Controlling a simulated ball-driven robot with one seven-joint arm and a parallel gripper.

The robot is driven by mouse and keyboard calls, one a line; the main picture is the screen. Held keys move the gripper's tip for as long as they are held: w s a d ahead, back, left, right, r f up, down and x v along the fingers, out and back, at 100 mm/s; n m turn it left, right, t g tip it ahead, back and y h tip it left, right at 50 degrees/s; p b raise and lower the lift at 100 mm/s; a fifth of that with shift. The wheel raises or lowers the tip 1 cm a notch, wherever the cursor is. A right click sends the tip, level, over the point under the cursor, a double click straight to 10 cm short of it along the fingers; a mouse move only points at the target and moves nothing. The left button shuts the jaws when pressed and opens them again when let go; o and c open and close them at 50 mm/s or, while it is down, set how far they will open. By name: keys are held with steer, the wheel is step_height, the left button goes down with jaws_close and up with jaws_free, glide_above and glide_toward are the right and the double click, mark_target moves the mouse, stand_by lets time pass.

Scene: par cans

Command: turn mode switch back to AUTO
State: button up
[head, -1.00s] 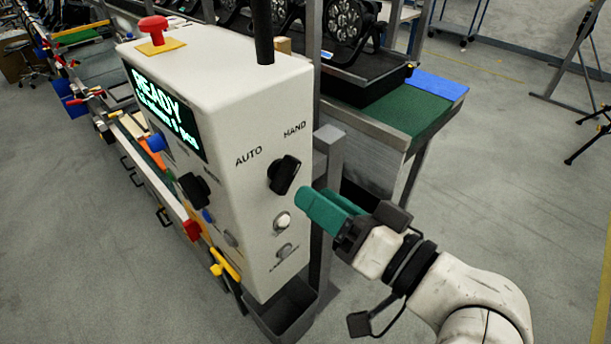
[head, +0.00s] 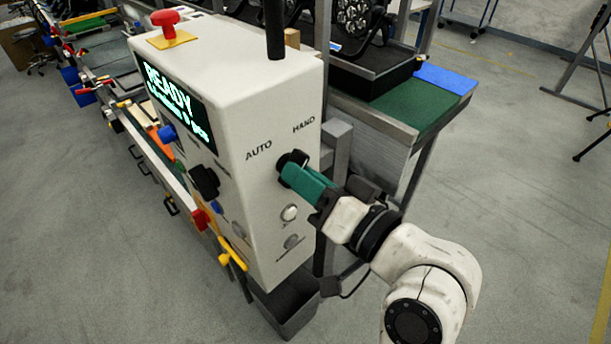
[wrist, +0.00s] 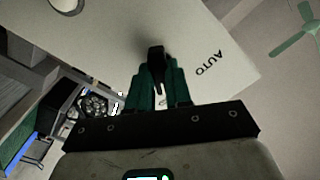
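The mode switch (head: 291,158) is a black knob on the white control box's side face, below the printed words AUTO and HAND. My gripper (head: 292,172) has teal fingers and is at the switch, covering much of it in the head view. In the wrist view the black knob (wrist: 156,56) sits between the two teal fingers of my gripper (wrist: 158,78), one close against each side. The fingers look shut on it. AUTO (wrist: 210,65) is printed to the right of the knob there. Where the knob points is hard to tell behind the fingers.
The white control box (head: 240,75) carries a lit READY display (head: 178,105) and a red mushroom button (head: 165,19). A white button (head: 289,213) is just below the switch. A grey bin (head: 288,305) hangs underneath. A green-topped bench (head: 400,112) stands behind.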

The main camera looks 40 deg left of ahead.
jaws_close()
steer(key=shift+f+b, duration=0.15)
steer(key=shift+b, duration=0.25)
steer(key=shift+w+n+b, duration=0.15)
steer(key=shift+n+b, duration=7.75)
steer(key=shift+b, duration=1.45)
steer(key=o, duration=0.5)
jaws_free()
